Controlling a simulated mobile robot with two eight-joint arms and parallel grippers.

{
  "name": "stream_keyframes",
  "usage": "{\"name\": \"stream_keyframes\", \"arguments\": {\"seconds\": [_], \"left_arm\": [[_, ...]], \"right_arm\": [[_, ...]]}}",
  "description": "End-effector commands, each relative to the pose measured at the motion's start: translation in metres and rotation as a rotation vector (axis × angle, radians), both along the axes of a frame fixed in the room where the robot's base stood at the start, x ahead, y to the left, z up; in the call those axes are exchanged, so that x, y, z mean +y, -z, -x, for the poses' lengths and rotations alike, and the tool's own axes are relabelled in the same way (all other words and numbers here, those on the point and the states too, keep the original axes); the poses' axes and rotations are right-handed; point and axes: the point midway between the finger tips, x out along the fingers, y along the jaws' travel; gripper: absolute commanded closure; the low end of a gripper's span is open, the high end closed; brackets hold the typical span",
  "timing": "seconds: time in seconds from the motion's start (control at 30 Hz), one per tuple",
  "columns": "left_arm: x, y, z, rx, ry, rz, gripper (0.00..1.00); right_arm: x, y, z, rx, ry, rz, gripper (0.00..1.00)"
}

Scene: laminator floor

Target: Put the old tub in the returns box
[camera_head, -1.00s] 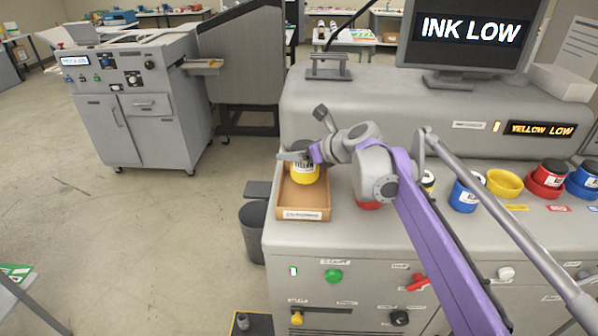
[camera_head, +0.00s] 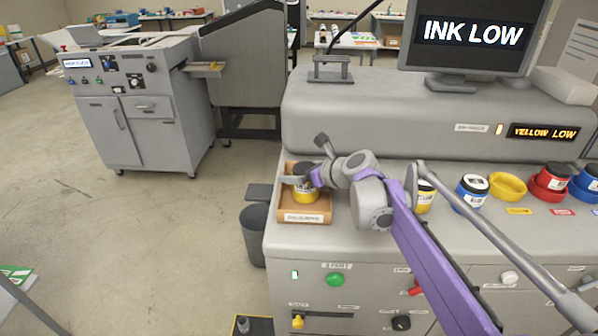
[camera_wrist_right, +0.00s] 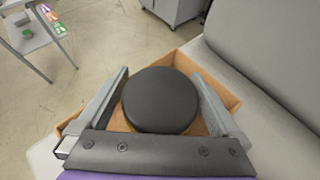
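The old tub (camera_head: 305,195) is yellow at the base with a pale label and a dark lid. It stands upright inside the returns box (camera_head: 305,217), a shallow tan tray with a label on its front, at the machine top's left end. My right gripper (camera_head: 303,181) reaches down around the tub. Whether the tub's base touches the box floor is hidden. My left gripper is out of view.
Another yellow-labelled tub (camera_head: 425,197) stands partly behind my right arm. A blue tub (camera_head: 470,194), an empty yellow holder (camera_head: 508,186) and a red tub (camera_head: 551,180) stand further right. A grey bin (camera_head: 254,232) is on the floor below the box's left side.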

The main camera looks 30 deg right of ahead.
Motion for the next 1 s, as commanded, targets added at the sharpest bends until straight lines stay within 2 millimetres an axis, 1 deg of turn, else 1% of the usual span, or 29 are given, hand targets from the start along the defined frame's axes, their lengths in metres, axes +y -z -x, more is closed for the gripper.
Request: {"name": "stream_keyframes", "arguments": {"seconds": [0.17,0.27,0.37,0.6,0.73,0.9,1.0], "left_arm": [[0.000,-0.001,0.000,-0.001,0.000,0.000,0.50],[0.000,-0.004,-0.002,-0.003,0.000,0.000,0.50],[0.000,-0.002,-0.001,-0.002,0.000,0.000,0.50],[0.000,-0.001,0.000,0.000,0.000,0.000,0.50],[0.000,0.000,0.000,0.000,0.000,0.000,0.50],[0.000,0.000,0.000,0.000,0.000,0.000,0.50],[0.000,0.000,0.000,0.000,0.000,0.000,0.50]], "right_arm": [[0.000,-0.001,0.000,0.000,0.000,0.000,0.00],[-0.001,-0.006,0.002,-0.001,0.001,0.000,0.00],[-0.005,-0.012,0.014,0.000,0.004,-0.001,0.00],[-0.015,-0.036,0.059,0.000,0.005,-0.001,0.00],[-0.020,-0.048,0.080,0.000,0.004,0.000,0.00],[-0.024,-0.058,0.098,0.000,0.001,0.000,0.00],[-0.025,-0.061,0.102,0.000,0.001,0.000,0.00]]}}
